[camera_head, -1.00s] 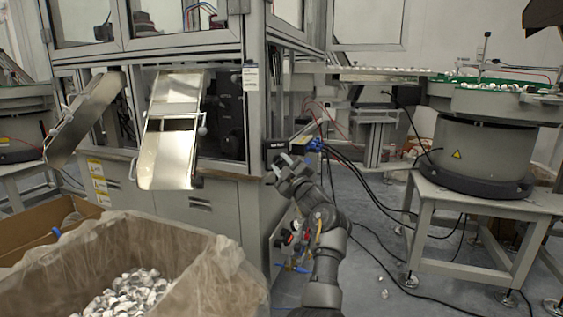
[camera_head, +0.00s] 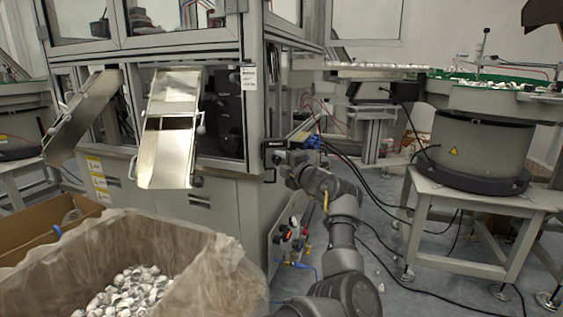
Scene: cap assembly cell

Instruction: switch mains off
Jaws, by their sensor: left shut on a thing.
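My left gripper (camera_head: 272,158) is at the right side of the grey machine cabinet (camera_head: 222,208), just below its worktop level. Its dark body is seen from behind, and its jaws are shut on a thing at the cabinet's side. That thing is hidden by the gripper and wrist; its place fits the mains switch, but the switch and its setting cannot be seen. My left arm reaches up to it from the bottom of the view. My right gripper is not in view.
Knobs and valves (camera_head: 293,232) sit on the cabinet's side below my wrist. Cables run over the floor to the right. A feeder bowl (camera_head: 478,150) stands on a table there. A lined box (camera_head: 215,270) of caps is at front left; metal chutes (camera_head: 163,160) hang above.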

